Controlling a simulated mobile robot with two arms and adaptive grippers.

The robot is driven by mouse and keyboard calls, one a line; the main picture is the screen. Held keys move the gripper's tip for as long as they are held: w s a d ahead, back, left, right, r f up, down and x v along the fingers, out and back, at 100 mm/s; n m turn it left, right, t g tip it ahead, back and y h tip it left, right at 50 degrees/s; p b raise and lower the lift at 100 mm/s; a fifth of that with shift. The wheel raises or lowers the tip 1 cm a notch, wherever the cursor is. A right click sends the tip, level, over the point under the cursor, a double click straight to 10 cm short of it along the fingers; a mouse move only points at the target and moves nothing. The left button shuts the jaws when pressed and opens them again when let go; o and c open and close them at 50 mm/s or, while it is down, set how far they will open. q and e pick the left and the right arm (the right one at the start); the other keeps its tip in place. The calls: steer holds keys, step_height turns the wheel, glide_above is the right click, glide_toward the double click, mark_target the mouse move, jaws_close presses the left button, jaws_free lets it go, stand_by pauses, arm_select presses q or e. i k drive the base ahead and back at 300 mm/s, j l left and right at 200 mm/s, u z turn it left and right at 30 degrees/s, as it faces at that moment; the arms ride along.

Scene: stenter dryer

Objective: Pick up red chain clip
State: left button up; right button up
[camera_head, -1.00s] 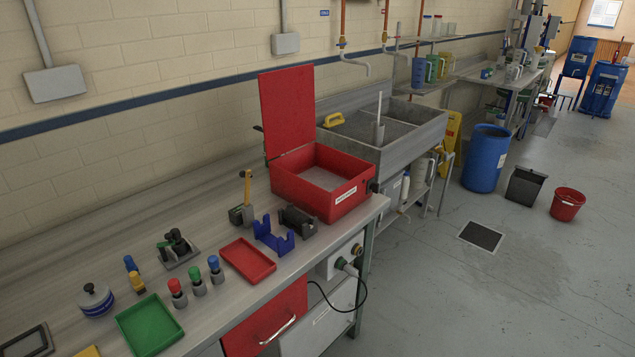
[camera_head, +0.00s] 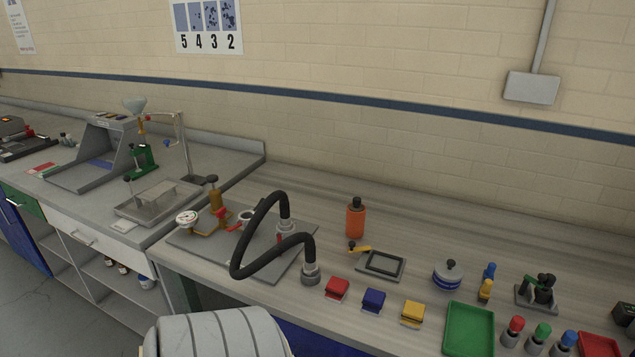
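A small red clip-like block (camera_head: 337,289) lies on the bench at the lower middle, and I take it for the red chain clip. It is left of a similar blue block (camera_head: 374,301) and a yellow block (camera_head: 412,313). The red block stands apart from both and nothing covers it. Its fine shape is too small to tell. Neither of my grippers is in view.
A black hose (camera_head: 262,222) arches over a grey plate left of the red block. A dark frame (camera_head: 381,264) and an orange bottle (camera_head: 355,217) stand behind. A green tray (camera_head: 469,330) and a red-topped piece (camera_head: 513,331) are at right.

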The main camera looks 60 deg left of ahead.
mark_target(336, 288)
steer(key=u, duration=1.9)
